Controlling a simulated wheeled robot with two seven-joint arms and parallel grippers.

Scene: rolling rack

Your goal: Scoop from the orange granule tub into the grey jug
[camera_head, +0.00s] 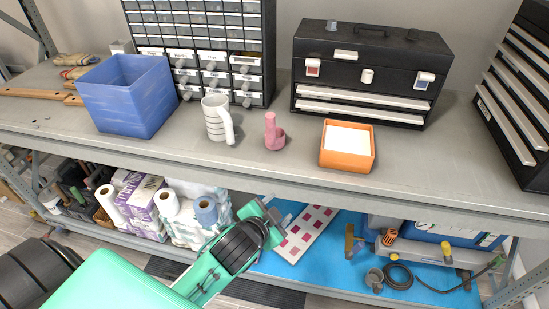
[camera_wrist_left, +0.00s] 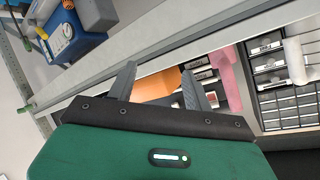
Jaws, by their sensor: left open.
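The orange tub (camera_head: 346,161) stands near the front of the worktop, with a flat white fill inside. A pink scoop (camera_head: 274,134) stands upright to its left, handle up. The grey jug (camera_head: 216,120) stands further left, its handle toward the front right. My left gripper (camera_head: 270,212) is in front of and below the worktop edge, apart from all three. In the left wrist view its two fingers (camera_wrist_left: 160,85) are spread and empty. The orange tub (camera_wrist_left: 153,87) shows partly between them, and the pink scoop (camera_wrist_left: 230,80) lies beyond the right finger. My right gripper is not in view.
A blue bin (camera_head: 128,95) stands left of the jug. A drawer cabinet (camera_head: 210,45) and a black toolbox (camera_head: 370,70) stand behind. The worktop's front edge (camera_head: 300,174) lies between my gripper and the objects. A lower shelf (camera_head: 330,260) holds rolls and tools.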

